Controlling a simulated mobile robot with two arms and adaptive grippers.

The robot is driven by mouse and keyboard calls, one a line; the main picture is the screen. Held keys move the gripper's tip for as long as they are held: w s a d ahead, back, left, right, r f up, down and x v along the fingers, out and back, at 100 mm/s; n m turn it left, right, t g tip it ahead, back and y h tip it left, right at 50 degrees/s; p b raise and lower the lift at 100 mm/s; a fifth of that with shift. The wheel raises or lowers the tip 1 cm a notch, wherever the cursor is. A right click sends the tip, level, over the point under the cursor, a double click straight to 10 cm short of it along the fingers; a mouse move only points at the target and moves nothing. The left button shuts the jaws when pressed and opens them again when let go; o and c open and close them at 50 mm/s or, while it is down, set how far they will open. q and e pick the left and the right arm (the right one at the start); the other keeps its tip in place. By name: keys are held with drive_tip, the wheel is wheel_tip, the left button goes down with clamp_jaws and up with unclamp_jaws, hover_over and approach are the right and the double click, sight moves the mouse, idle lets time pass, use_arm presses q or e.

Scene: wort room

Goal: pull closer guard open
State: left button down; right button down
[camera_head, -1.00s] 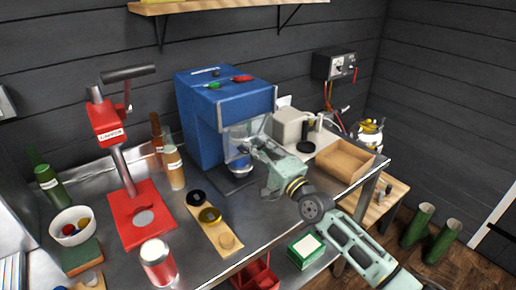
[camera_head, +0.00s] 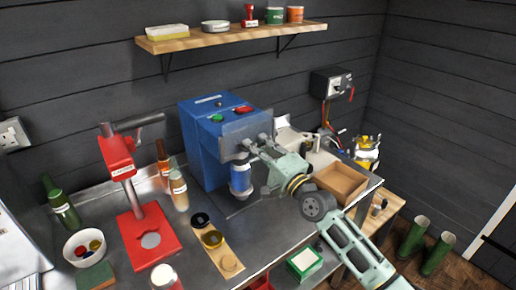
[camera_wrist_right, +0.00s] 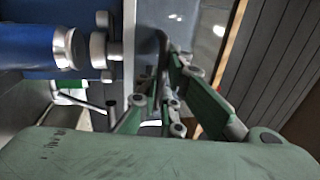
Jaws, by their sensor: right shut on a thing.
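The closer (camera_head: 205,140) is a blue box-shaped machine on the metal bench, with red and green buttons on top. Its guard (camera_head: 245,130) is a greyish see-through panel at the front, now tilted up and outward. Below it a blue cylinder (camera_head: 240,177) is exposed; it also shows in the right wrist view (camera_wrist_right: 25,46). My right gripper (camera_head: 256,145) is at the guard's front edge and is shut on the guard. In the right wrist view its fingers (camera_wrist_right: 160,88) close at a grey upright bar; the exact contact is partly hidden. My left gripper is not in view.
A wooden strip with round pieces (camera_head: 228,262) lies in front. A wall shelf (camera_head: 230,38) is above.

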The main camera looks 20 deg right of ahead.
idle(0.3)
drive_tip(key=c, duration=2.2)
unclamp_jaws()
drive_tip(key=v, duration=1.2)
